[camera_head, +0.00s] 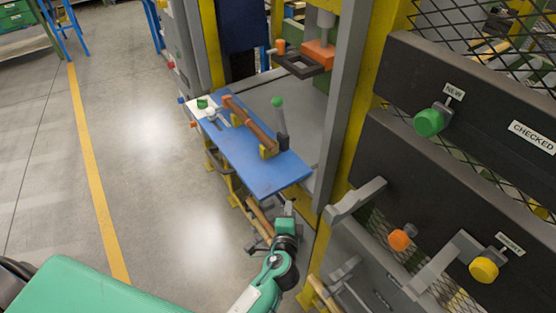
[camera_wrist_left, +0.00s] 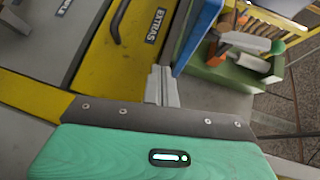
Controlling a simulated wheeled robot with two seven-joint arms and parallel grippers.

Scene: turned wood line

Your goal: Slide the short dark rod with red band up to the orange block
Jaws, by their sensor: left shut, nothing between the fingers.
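On the blue board (camera_head: 262,177), a brown rod (camera_head: 260,135) lies at a slant across yellow rests (camera_head: 268,151). A small orange block (camera_head: 226,99) shows at the rod's far end; I cannot tell if they touch. My left gripper (camera_head: 289,207) is below the board's near right corner, apart from the rod. In the left wrist view its fingers (camera_wrist_left: 162,85) are together and empty. My right gripper is not in view.
A green-knobbed lever (camera_head: 278,108) stands beside the rod, and a white knob (camera_head: 210,114) is at the board's far left. A grey post (camera_head: 343,95) rises at the right. The left wrist view shows a yellow EXTRAS panel (camera_wrist_left: 125,50) and a green bin (camera_wrist_left: 228,77). Open floor lies left.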

